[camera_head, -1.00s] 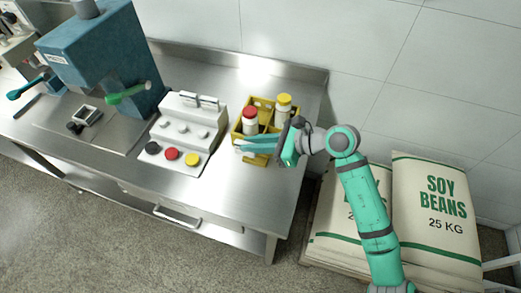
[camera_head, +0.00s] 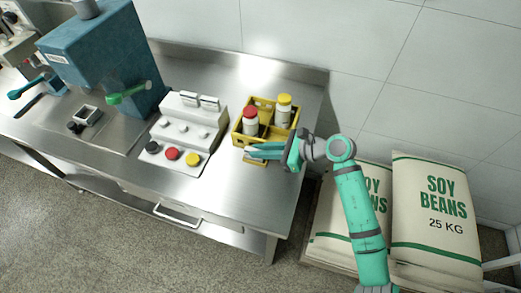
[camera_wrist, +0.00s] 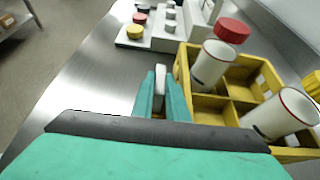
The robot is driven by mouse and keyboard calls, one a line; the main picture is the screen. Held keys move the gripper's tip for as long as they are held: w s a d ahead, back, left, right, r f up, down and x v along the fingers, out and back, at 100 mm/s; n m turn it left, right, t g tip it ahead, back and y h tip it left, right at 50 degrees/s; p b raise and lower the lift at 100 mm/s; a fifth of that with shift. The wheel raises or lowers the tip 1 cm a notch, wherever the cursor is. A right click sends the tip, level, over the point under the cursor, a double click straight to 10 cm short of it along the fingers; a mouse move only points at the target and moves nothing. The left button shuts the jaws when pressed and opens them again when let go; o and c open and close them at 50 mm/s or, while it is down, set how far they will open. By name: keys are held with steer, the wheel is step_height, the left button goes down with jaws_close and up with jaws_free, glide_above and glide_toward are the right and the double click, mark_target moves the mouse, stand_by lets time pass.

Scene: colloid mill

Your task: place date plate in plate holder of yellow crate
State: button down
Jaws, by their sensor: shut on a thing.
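The yellow crate (camera_head: 272,104) stands on the steel bench and also shows in the wrist view (camera_wrist: 187,62). It holds a white bottle with a red cap (camera_head: 250,124) and a white bottle with a yellow cap (camera_head: 283,112); other compartments look empty. My gripper (camera_head: 250,152) is at the crate's near side, pointing left. In the wrist view its fingers (camera_wrist: 160,92) are shut on a small pale piece, seemingly the date plate (camera_wrist: 158,84), mostly hidden between them. I cannot make out the crate's plate holder or whether the plate touches the crate.
A white control box (camera_head: 182,135) with black, red and yellow knobs stands left of the crate. A blue machine (camera_head: 105,60) is farther left. Bare bench (camera_head: 225,195) lies in front of the crate. Soy bean sacks (camera_head: 437,215) are stacked at the right.

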steer(key=shift+f, duration=0.1)
steer(key=shift+f, duration=0.1)
steer(key=c, duration=2)
jaws_free()
steer(key=shift+s, duration=0.1)
